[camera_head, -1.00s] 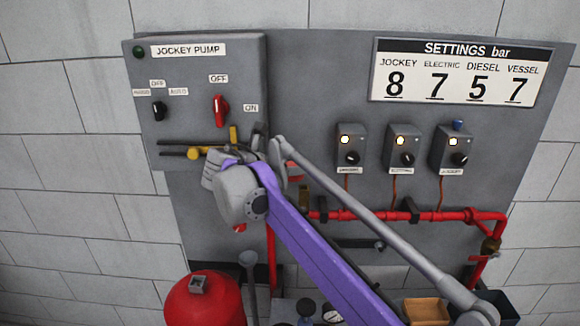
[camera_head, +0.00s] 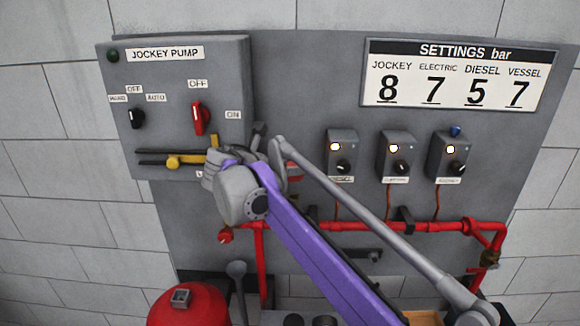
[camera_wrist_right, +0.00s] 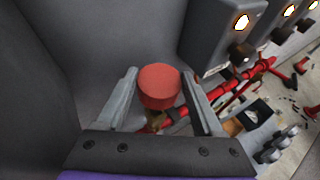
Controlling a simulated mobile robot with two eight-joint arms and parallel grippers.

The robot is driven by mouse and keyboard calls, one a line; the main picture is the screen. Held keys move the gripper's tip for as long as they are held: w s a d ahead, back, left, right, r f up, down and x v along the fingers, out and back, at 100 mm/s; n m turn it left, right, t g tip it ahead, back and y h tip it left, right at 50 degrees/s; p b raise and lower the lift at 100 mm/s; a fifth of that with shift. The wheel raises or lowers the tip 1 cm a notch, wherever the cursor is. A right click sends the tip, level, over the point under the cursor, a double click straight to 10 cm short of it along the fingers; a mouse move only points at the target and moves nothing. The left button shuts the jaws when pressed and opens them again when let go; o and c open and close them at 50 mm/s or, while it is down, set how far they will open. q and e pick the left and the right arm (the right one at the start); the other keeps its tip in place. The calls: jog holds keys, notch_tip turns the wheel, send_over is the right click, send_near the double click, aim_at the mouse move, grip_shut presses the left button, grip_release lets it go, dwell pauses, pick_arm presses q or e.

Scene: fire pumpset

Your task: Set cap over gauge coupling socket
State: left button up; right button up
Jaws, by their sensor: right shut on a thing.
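The red cap (camera_wrist_right: 159,86) is between the two fingers of my right gripper (camera_wrist_right: 162,95) in the right wrist view. The gripper is shut on it. A brass fitting (camera_wrist_right: 155,121), likely the gauge coupling socket, shows just below the cap. I cannot tell whether the cap touches it. In the head view my right gripper (camera_head: 270,155) is in front of the grey panel, at the right edge of the jockey pump box, and largely hidden by its own wrist. A bit of red shows beside it. My left gripper is not in view.
The jockey pump box (camera_head: 180,75) has a red switch (camera_head: 199,118) and a yellow handle (camera_head: 174,161). Three small grey switch boxes (camera_head: 396,155) stand to the right, above a red pipe (camera_head: 435,227). A red vessel (camera_head: 188,306) stands at lower left.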

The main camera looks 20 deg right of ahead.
aim_at(295, 195)
jog(key=shift+w+f, duration=0.1)
jog(key=shift+f, duration=0.4)
jog(key=shift+f+b, duration=0.6)
jog(key=shift+f, duration=0.35)
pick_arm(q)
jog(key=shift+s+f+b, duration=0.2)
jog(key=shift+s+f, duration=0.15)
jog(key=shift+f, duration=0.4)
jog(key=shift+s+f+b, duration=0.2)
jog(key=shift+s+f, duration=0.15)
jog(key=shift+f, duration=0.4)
pick_arm(e)
jog(key=shift+f, duration=1)
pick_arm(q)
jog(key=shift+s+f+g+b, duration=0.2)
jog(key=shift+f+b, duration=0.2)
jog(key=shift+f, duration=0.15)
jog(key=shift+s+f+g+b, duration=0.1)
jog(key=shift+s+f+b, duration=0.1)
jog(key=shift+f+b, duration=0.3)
pick_arm(e)
jog(key=shift+f, duration=2)
jog(key=o, duration=1.5)
